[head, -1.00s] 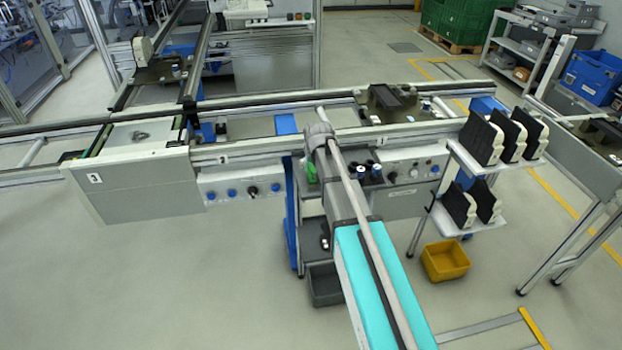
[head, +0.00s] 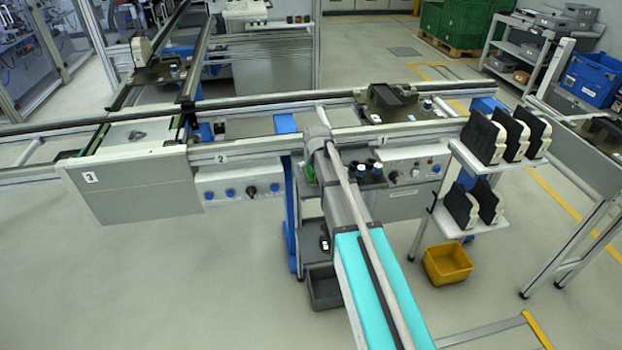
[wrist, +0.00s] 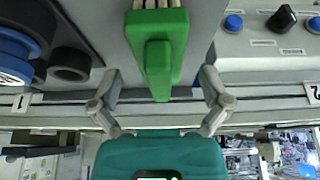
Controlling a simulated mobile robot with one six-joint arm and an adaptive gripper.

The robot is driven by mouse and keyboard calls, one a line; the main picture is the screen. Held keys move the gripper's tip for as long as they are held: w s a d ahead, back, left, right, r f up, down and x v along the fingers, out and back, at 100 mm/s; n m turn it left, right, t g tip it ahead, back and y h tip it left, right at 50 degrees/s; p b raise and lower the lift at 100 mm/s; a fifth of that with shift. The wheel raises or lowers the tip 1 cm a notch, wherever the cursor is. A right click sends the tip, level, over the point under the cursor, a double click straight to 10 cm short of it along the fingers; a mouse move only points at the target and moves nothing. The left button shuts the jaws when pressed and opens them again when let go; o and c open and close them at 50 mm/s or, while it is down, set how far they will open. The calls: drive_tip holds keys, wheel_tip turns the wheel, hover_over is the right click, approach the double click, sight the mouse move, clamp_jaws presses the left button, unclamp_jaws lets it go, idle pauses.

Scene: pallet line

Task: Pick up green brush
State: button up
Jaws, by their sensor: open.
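The green brush (wrist: 158,50) is at the top centre of the wrist view, with pale bristles at its upper end and its narrow green grip pointing down the picture towards my gripper. It lies against a grey surface. My gripper (wrist: 160,84) is open, with one finger to the left and one to the right of the brush's lower end. Gaps show on both sides, and neither finger appears to touch it. In the head view my own arm hides the gripper and nearly all of the brush.
Dark round parts and a blue cap (wrist: 14,55) stand left of the brush in the wrist view. A panel with blue knobs (wrist: 234,23) is to the right. In the head view, black-faced blocks (head: 483,137) fill a shelf, and a yellow bin (head: 447,263) stands on the floor.

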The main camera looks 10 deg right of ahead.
drive_tip(key=shift+b+x, duration=0.5)
drive_tip(key=shift+x, duration=0.35)
drive_tip(key=shift+c, duration=0.3)
drive_tip(key=c, duration=1.2)
drive_tip(key=shift+r, duration=0.25)
wheel_tip(320, 180, up, 2)
drive_tip(key=p, duration=0.2)
drive_tip(key=shift+p, duration=0.3)
drive_tip(key=p+v, duration=0.2)
drive_tip(key=s+p+v, duration=0.1)
drive_tip(key=p+v, duration=0.1)
drive_tip(key=v, duration=0.1)
drive_tip(key=p+v, duration=0.2)
drive_tip(key=v, duration=0.1)
drive_tip(key=shift+s+f+p, duration=0.3)
drive_tip(key=shift+s+f, duration=0.05)
drive_tip(key=shift+s, duration=0.05)
drive_tip(key=s+r+p, duration=0.1)
drive_tip(key=s, duration=0.2)
drive_tip(key=s+r+p, duration=0.1)
drive_tip(key=s, duration=0.2)
drive_tip(key=s+r+p, duration=0.2)
drive_tip(key=s, duration=0.1)
drive_tip(key=shift+s+d, duration=0.1)
drive_tip(key=shift+d, duration=0.1)
